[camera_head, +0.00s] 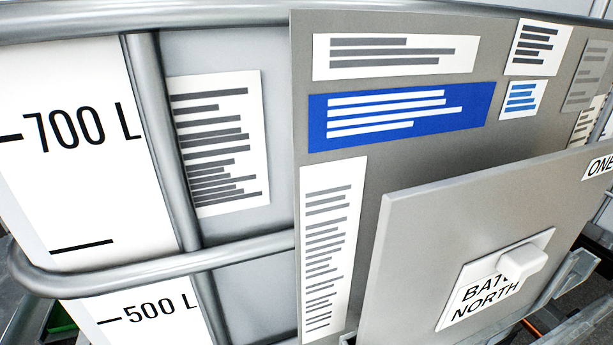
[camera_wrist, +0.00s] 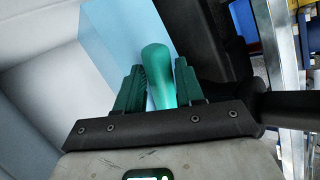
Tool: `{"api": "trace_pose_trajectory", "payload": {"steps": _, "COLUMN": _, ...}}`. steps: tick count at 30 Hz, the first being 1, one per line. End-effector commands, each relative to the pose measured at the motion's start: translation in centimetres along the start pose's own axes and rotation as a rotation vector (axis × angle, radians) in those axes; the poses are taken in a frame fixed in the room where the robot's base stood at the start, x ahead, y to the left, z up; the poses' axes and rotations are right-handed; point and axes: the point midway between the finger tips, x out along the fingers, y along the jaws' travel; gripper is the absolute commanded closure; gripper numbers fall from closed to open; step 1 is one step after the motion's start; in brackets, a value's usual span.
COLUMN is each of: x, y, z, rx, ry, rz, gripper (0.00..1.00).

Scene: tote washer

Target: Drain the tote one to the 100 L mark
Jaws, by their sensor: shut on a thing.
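Tote one stands close in the head view, with a white level scale (camera_head: 75,180) marked 700 L and 500 L. The 100 L mark is out of view, and I cannot make out a liquid level. A small ONE label (camera_head: 598,167) is cut off at the right edge. In the wrist view my gripper (camera_wrist: 159,70) is shut on a green rounded handle (camera_wrist: 158,75), which stands between its two green fingers. What the handle joins to is hidden by my gripper. My gripper is not in the head view.
Grey cage bars (camera_head: 165,140) cross the tote's front. A black body (camera_wrist: 203,35) is close beside the handle in the wrist view.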

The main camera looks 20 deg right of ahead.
Motion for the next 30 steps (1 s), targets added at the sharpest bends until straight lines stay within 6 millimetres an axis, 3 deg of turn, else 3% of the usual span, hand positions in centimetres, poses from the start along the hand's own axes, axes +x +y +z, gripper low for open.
{"api": "trace_pose_trajectory", "payload": {"steps": 30, "x": 2.6, "y": 2.3, "z": -0.7, "rx": -0.252, "ry": 0.247, "rz": -0.006, "gripper": 0.93}}
